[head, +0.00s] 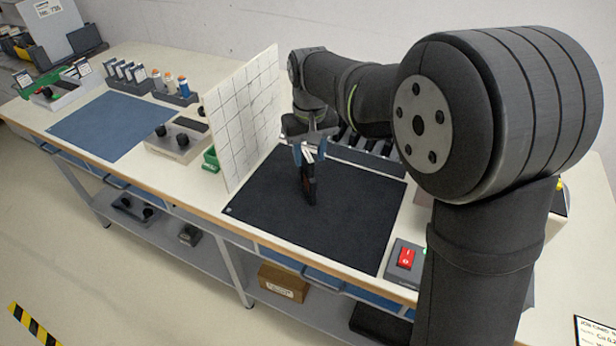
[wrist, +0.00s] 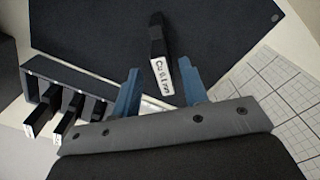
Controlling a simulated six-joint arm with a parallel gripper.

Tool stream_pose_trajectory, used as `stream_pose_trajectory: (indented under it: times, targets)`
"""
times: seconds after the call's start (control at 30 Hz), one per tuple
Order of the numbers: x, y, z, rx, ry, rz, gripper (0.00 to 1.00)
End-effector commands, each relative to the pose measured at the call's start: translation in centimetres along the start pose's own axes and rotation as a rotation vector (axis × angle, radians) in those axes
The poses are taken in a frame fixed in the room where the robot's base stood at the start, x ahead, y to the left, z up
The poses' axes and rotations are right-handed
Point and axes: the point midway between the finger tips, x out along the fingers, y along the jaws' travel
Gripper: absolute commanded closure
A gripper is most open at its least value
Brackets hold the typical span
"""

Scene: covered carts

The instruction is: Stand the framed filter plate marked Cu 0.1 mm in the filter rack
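In the wrist view the blue fingers of my gripper (wrist: 161,86) are apart, one each side of the plate's labelled end, with a gap on both sides. A dark slotted rack (head: 385,167) stands behind the mat, partly hidden by my arm. The rack (wrist: 38,68) holds several labelled dark plates at left in the wrist view.
The black mat (head: 270,219) is otherwise clear. A white tiled panel (head: 240,115) stands upright along its left. A red-switch box (head: 405,259) is at the front right. Beyond the panel are a green bin (head: 210,160), a knobbed box (head: 178,140) and a blue mat (head: 110,125).

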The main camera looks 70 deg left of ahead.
Motion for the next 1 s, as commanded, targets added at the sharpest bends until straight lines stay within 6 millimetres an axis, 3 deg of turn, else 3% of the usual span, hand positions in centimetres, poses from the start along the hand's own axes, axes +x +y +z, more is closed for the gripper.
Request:
stream_pose_trajectory:
  times: [0.23, 0.5, 0.8, 1.0]
  targets:
    - [1.8, -0.1, 0.0, 0.000, -0.001, 0.000, 0.60]
    - [5.6, -0.3, -0.2, 0.000, -0.001, 0.000, 0.60]
    - [6.1, -0.3, -0.2, 0.000, 0.001, 0.000, 0.60]
    - [6.1, -0.3, -0.2, 0.000, 0.001, 0.000, 0.97]
